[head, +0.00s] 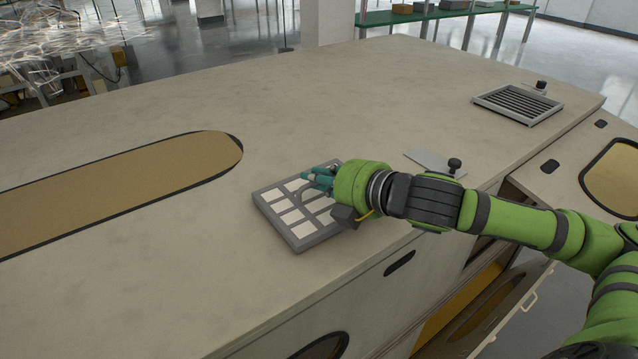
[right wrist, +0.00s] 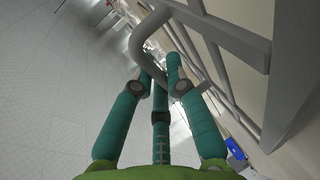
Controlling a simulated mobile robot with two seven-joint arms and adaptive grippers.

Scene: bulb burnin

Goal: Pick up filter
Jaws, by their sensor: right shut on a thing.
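The filter (head: 291,216) is a grey square frame with pale cells, at the middle of the long beige worktop in the head view. I cannot tell whether it rests on the top or is held just above it. My right gripper (head: 318,180) reaches over its far right part and covers some of it. In the right wrist view the teal fingers (right wrist: 160,85) are closed around the filter's bent grey handle (right wrist: 153,38), with the frame's bars to the right. My left gripper is out of view.
A flat grey plate (head: 430,160) with a black knob (head: 455,164) lies behind my right arm. A slatted grey vent (head: 518,105) sits at the back right. A long tan inset (head: 120,185) fills the left. Cabinet openings and an open door (head: 500,310) are below the front edge.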

